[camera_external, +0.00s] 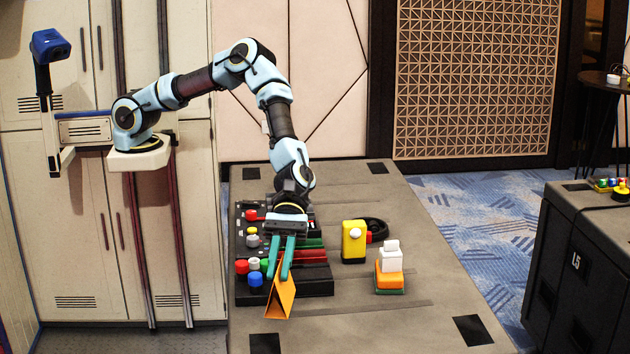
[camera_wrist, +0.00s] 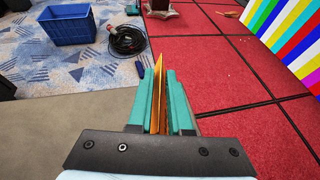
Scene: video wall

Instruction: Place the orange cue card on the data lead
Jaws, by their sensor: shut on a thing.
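The orange cue card (camera_external: 281,298) is a folded, tent-like piece. My gripper (camera_external: 279,276) is shut on it, and the card hangs below the teal fingers at the front of the black control panel. In the wrist view the card (camera_wrist: 157,85) stands edge-on between the fingers of my gripper (camera_wrist: 155,85). A black coiled cable (camera_wrist: 126,41), which may be the data lead, lies ahead and a little left of the fingers in the wrist view, apart from the card. A dark coil (camera_external: 377,228) also shows behind the yellow device; I cannot tell if it is the lead.
The grey table (camera_external: 360,325) holds the control panel (camera_external: 318,286) with coloured knobs, a yellow device (camera_external: 354,242) and an orange-and-white piece (camera_external: 390,265). The table's front is clear. A blue crate (camera_wrist: 68,24) and red floor tiles (camera_wrist: 225,85) show in the wrist view.

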